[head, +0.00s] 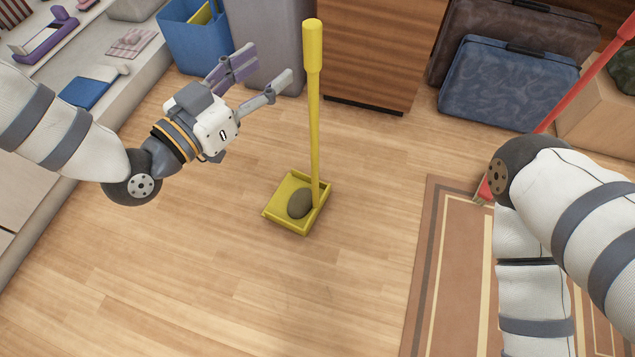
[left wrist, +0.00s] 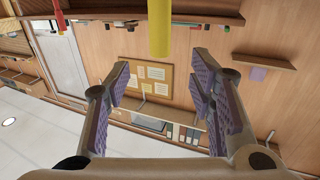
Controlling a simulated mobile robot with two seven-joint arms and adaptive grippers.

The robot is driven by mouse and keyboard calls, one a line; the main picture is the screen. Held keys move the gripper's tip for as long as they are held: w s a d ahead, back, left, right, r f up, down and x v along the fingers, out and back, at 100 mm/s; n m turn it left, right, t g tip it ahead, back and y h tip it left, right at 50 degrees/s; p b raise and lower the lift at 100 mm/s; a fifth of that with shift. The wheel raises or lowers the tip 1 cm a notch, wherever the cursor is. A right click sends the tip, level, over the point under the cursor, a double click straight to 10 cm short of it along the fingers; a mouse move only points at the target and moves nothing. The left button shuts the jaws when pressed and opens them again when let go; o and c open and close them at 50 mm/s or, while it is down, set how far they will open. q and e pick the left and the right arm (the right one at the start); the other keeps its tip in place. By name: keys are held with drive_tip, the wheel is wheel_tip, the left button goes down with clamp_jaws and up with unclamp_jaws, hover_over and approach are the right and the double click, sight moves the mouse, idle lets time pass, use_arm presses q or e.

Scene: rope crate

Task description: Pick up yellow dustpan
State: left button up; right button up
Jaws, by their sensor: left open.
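The yellow dustpan (head: 311,150) stands upright on the wood floor in the middle of the head view, its long handle rising from the pan. A dark grey-brown oval lump (head: 300,203) lies in the pan. My left gripper (head: 262,76) is open and empty, to the left of the handle, with its fingers pointing toward the upper part. In the left wrist view, a yellow cylinder (left wrist: 159,28), which looks like the handle, shows at the top, beyond the open fingers (left wrist: 160,88) and not between them. My right gripper is not in view; only my right arm shows.
A blue bin (head: 195,42) and a grey bin (head: 268,40) stand behind my left gripper. A wooden cabinet (head: 372,55) is behind the dustpan. Suitcases (head: 505,85) stand at the back right. A red-handled broom (head: 575,92) reaches the brown rug (head: 455,270). Floor around the pan is clear.

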sight(306, 46)
use_arm(q)
drive_tip(key=x, duration=0.4)
drive_tip(key=f+b+x, duration=0.1)
drive_tip(key=x, duration=0.3)
drive_tip(key=b+x, duration=0.1)
drive_tip(key=x, duration=0.3)
drive_tip(key=shift+f, duration=0.25)
drive_tip(key=shift+r, duration=0.1)
clamp_jaws()
